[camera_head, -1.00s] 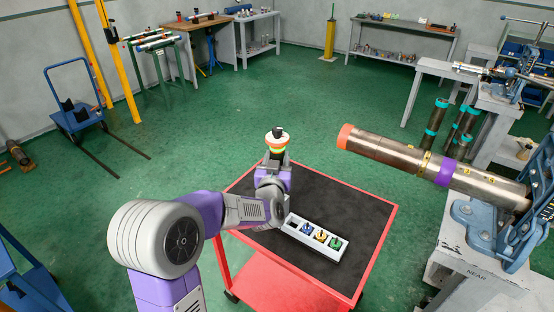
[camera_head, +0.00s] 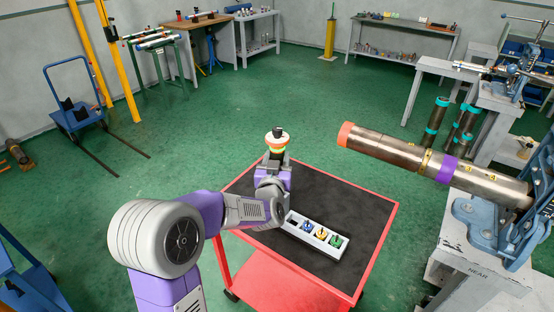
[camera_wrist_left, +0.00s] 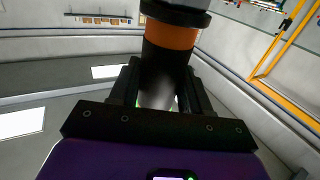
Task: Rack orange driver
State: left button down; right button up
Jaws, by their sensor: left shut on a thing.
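My left gripper (camera_head: 277,158) points upward above the far left part of the cart. It is shut on the orange driver (camera_head: 277,147), which stands upright out of the jaws with an orange band and a black and pale top. In the left wrist view the orange driver (camera_wrist_left: 172,35) shows its orange band between black parts, with its lower part between the fingers. The white rack (camera_head: 329,252) lies on the cart, to the right of and nearer than the gripper. It holds a blue, a yellow and a green driver; its left-end slot looks dark and empty. My right gripper is out of view.
The red cart (camera_head: 378,240) has a black top, clear around the rack. A large steel pipe (camera_head: 390,153) in a blue vise (camera_head: 487,222) reaches in from the right, above the floor beyond the cart. Green floor lies open behind.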

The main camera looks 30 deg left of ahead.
pick_arm(q)
jog(key=shift+f+b, duration=4.35)
jog(key=shift+f, duration=0.1)
dwell(3.6)
